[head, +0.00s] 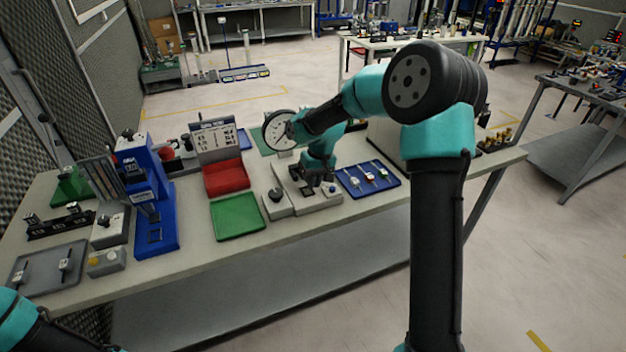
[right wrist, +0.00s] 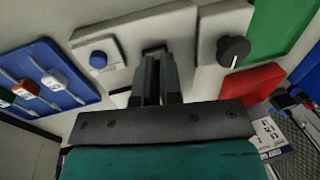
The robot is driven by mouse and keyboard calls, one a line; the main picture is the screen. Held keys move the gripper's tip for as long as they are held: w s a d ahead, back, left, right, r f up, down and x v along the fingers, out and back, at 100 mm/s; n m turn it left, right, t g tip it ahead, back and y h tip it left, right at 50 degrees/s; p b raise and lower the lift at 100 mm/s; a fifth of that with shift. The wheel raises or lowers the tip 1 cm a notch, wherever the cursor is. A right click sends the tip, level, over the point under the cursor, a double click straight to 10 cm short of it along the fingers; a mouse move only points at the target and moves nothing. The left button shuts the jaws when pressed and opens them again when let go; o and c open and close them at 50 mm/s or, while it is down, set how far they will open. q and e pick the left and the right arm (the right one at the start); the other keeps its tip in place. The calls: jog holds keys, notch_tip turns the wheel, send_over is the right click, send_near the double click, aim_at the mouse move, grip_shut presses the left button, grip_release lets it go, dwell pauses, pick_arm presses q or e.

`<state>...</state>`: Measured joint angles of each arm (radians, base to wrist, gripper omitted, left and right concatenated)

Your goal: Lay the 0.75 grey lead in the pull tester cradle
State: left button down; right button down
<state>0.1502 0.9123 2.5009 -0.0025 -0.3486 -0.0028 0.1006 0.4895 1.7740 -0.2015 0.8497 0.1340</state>
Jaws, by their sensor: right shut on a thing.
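The pull tester, a light grey base (head: 318,203) with a round dial (head: 279,130) behind it, stands mid-bench in the head view. My right gripper (head: 318,183) is low over this base, hiding much of the cradle area. In the right wrist view its fingers (right wrist: 156,78) point at the grey base (right wrist: 128,38) and are shut on what I take to be a lead; the fingers hide it and its colour cannot be told. A blue tray (head: 345,177) with several leads lies to the right; it also shows in the wrist view (right wrist: 45,55). My left gripper is out of view.
A grey block with a black knob (head: 275,202) stands close left of my right gripper. Further left are a green tray (head: 238,217), a red bin (head: 227,178) and a tall blue press (head: 142,180). The bench's front strip below the tester is clear.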

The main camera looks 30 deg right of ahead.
aim_at(312, 201)
jog(key=shift+f, duration=2.1)
jog(key=shift+f, duration=0.7)
jog(key=c, duration=1.2)
grip_release()
jog(key=d+r, duration=0.3)
jog(key=r, duration=1.4)
jog(key=shift+s+d, duration=0.15)
